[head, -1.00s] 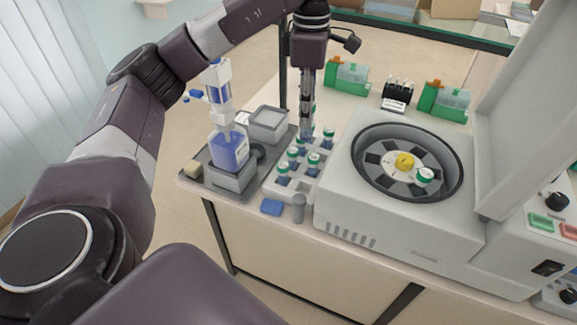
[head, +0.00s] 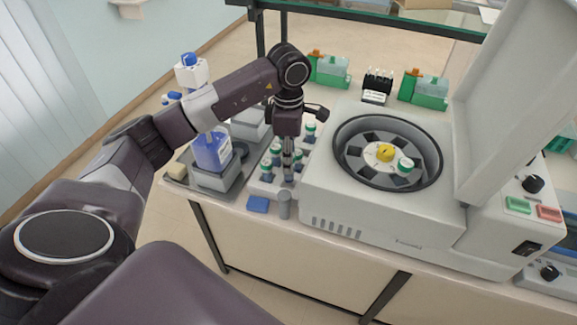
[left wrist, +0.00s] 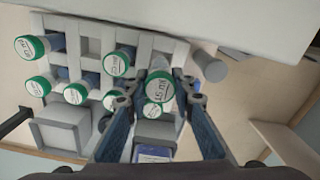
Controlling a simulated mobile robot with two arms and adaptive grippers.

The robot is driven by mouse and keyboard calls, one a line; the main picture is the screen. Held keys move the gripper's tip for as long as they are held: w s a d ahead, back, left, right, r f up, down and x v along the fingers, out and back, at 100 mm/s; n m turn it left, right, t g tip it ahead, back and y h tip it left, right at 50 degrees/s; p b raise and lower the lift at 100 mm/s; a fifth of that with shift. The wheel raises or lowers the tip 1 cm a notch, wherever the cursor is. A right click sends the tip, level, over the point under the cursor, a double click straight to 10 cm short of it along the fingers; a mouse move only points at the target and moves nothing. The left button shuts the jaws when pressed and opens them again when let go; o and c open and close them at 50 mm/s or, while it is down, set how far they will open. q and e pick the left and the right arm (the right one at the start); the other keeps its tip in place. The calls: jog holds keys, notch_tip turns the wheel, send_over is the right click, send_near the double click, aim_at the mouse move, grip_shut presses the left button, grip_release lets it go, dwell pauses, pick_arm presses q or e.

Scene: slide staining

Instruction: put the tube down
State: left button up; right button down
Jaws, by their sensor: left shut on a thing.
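My left gripper (head: 288,174) points down over the front right part of the white tube rack (left wrist: 90,48). In the left wrist view its fingers (left wrist: 158,100) are shut on a green-capped tube (left wrist: 158,87), which stands over the rack's edge cells. Whether its lower end is inside a cell is hidden. Several other green-capped tubes stand in the rack, such as one in the left wrist view (left wrist: 118,63) and one at the back in the head view (head: 310,128). My right gripper is not in view.
The open centrifuge (head: 335,205) is close right of the rack, with one green-capped tube (head: 405,165) in its rotor. A blue block (head: 258,205) and a grey cylinder (head: 285,205) lie in front.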

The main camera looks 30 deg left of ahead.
pick_arm(q)
jog(key=shift+f, duration=0.3)
notch_tip(320, 180, down, 3)
jog(key=shift+s+f+p, duration=0.1)
jog(key=shift+p, duration=0.5)
jog(key=shift+f, duration=0.1)
jog(key=shift+f+b, duration=0.4)
jog(key=shift+b, duration=0.15)
jog(key=o, duration=0.9)
